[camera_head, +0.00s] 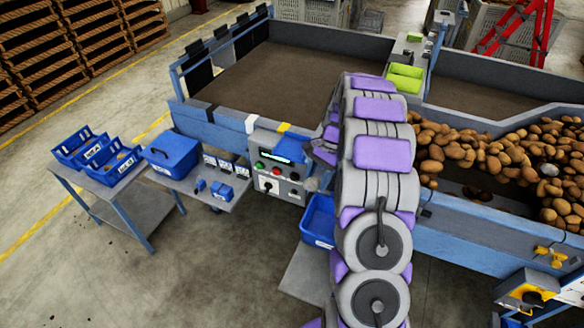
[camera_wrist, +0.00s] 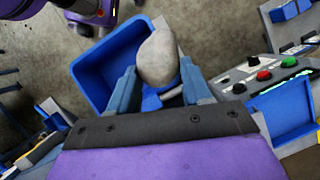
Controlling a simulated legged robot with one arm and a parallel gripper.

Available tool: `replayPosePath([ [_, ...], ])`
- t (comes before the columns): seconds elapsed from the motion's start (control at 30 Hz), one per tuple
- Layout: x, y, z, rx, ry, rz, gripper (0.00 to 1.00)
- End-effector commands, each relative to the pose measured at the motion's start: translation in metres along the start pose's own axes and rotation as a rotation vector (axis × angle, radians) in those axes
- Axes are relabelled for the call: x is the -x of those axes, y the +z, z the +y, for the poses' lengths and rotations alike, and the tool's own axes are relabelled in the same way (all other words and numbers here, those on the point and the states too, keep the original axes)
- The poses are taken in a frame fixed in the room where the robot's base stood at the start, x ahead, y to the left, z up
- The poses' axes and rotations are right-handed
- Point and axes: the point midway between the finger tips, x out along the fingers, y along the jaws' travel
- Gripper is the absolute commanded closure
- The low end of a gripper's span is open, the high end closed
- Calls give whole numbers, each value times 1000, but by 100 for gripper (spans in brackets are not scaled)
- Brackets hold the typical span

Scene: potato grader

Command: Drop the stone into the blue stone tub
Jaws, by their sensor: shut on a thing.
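A pale grey, rounded stone (camera_wrist: 157,55) is held between the two fingers of my gripper (camera_wrist: 160,84), which is shut on it. In the wrist view, the blue tub (camera_wrist: 97,72) lies behind and below the stone, which overlaps its right part. The visible inside of the tub looks empty. In the head view, the blue tub (camera_head: 318,218) is left of my arm, below the control panel, and partly hidden by the arm. My gripper is mostly hidden behind the arm there. The stone appears above the tub; the exact height is hard to tell.
The control panel (camera_head: 278,168) with coloured buttons stands close to the tub; it also shows in the wrist view (camera_wrist: 268,75). Potatoes (camera_head: 480,150) lie on the grader at right. Blue bins (camera_head: 108,165) stand on a side table at left.

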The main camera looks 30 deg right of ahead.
Motion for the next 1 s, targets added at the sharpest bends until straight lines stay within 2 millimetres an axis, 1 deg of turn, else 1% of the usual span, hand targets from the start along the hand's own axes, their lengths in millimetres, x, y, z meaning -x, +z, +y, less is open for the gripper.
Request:
replayPosePath([
  [0.03,2,-8,16,-94,-37,-5,86],
  [0.1,2,-19,35,-224,-91,-5,86],
  [0.2,0,-30,60,-398,-159,-8,86],
  [0.3,-4,-36,81,-547,-216,-13,86],
  [0.4,-7,-40,96,-661,-257,-16,86],
  [0.57,-9,-41,109,-766,-299,-13,86],
  [0.77,-16,-44,112,-796,-310,-14,86],
  [1.0,-36,-55,113,-794,-309,-17,86],
])
